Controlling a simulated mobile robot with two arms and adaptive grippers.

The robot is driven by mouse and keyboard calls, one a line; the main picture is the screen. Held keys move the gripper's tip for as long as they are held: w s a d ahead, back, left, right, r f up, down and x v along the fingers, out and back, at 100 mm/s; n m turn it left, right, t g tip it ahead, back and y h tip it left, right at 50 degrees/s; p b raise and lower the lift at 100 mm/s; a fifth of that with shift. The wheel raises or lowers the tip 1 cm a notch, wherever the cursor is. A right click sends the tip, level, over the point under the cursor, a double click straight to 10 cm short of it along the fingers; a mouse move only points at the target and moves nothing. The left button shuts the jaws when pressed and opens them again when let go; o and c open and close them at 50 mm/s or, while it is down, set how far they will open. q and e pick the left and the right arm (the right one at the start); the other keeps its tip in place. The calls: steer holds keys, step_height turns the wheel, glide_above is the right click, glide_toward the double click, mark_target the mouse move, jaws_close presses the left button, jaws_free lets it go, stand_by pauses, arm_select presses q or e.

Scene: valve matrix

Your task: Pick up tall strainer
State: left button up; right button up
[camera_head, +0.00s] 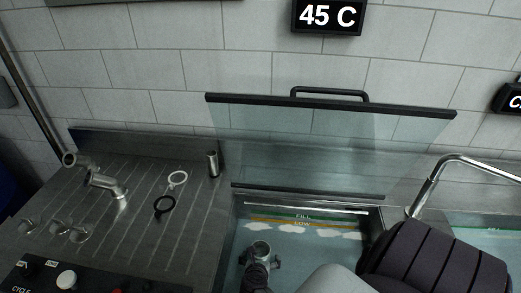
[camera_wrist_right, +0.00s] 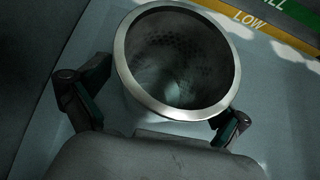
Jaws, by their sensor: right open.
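A metal strainer (camera_wrist_right: 178,62) with a bright round rim and perforated inner wall fills the middle of the right wrist view. It also shows in the head view (camera_head: 261,246), inside the water basin. My right gripper (camera_head: 262,261) is at the strainer, on its near side. In the right wrist view its two fingers (camera_wrist_right: 158,112) are spread on either side of the strainer's body, with gaps visible. The strainer's lower part is hidden by its rim and my gripper. My left gripper is not in view.
A raised glass lid (camera_head: 330,145) with a black handle stands behind the basin. The steel drainboard (camera_head: 140,235) at left holds a small metal cylinder (camera_head: 213,164), a white ring (camera_head: 177,179), a black ring (camera_head: 164,206) and pipe fittings (camera_head: 105,184). A curved metal pipe (camera_head: 432,180) rises at right.

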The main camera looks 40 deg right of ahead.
steer(key=shift+a+r, duration=0.1)
steer(key=shift+c, duration=0.2)
steer(key=shift+s, duration=0.1)
steer(key=shift+c, duration=1.4)
steer(key=c, duration=1.1)
steer(key=shift+o, duration=0.2)
steer(key=shift+r, duration=0.15)
